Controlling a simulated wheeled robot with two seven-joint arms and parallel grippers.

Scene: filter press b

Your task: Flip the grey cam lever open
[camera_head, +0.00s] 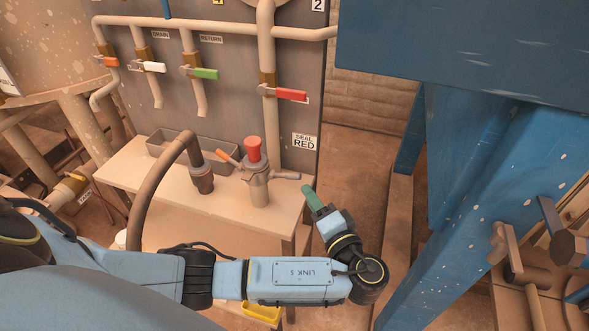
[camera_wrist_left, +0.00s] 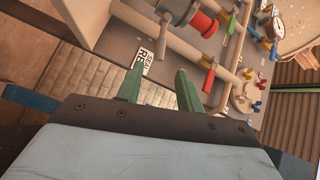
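The grey cam lever (camera_head: 287,175) sticks out to the right from an upright metal coupling (camera_head: 259,190) on the bench. The coupling has a red top (camera_head: 253,149) and an orange lever (camera_head: 229,159) on its left side. My left gripper (camera_head: 312,200), with green fingers, is to the right of the grey lever and apart from it, off the bench's right edge. In the left wrist view the fingers (camera_wrist_left: 158,82) stand apart with nothing between them. There the red top (camera_wrist_left: 203,24) shows at the upper middle, beyond the fingertips. My right gripper is not in view.
A dark hose (camera_head: 143,190) with a grey end fitting stands left of the coupling, near a grey tray (camera_head: 215,151). A panel with several coloured valve handles rises behind. A SEAL RED label (camera_head: 304,142) is on it. A blue frame (camera_head: 480,190) fills the right.

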